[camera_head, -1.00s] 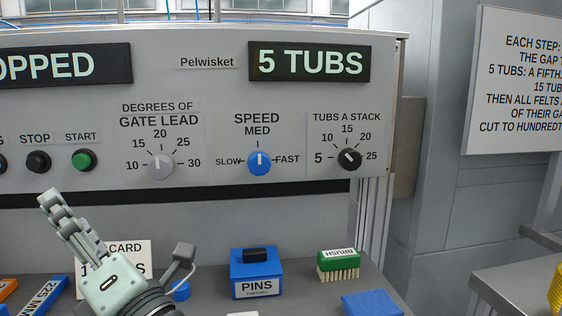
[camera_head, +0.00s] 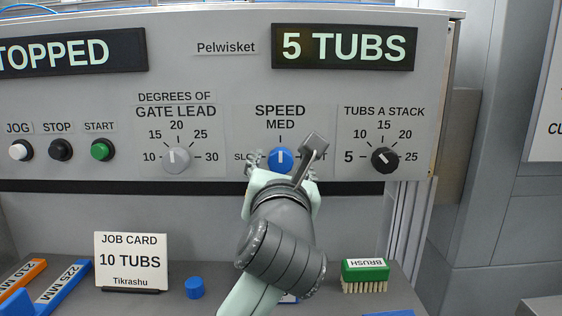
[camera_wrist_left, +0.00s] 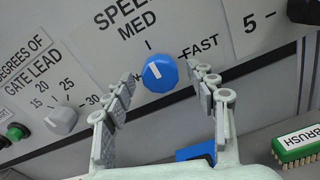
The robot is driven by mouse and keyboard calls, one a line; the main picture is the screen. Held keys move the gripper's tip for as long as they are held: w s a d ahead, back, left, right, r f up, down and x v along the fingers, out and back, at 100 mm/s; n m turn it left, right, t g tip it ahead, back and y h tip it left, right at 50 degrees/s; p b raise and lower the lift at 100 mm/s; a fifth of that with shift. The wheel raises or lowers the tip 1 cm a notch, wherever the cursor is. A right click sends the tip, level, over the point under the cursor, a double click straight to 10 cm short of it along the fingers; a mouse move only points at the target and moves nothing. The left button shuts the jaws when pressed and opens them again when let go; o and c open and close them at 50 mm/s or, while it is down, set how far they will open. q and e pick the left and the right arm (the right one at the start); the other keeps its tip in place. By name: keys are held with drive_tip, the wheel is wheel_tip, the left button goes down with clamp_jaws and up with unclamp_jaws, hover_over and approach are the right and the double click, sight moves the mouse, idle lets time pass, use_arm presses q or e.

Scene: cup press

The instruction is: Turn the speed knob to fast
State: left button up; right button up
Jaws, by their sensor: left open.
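The blue speed knob (camera_head: 281,160) is on the panel under the SPEED label, with its white mark pointing up at MED. It also shows in the left wrist view (camera_wrist_left: 160,74), between and just beyond the fingertips. My left gripper (camera_head: 284,155) is open, with one finger on each side of the knob; I cannot tell whether either finger touches it. In the head view the gripper partly covers the SLOW and FAST labels. FAST (camera_wrist_left: 200,47) is readable in the wrist view, right of the knob. My right gripper is not in view.
The gate lead knob (camera_head: 176,160) is left of the speed knob and the tubs-a-stack knob (camera_head: 385,161) right of it. JOG, STOP and START buttons (camera_head: 103,150) are farther left. A job card (camera_head: 131,262), a blue cylinder (camera_head: 194,288) and a green brush (camera_head: 365,271) are on the bench below.

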use_arm(q)
drive_tip(key=shift+w, duration=0.5)
drive_tip(key=shift+c, duration=0.3)
drive_tip(key=c, duration=1.1)
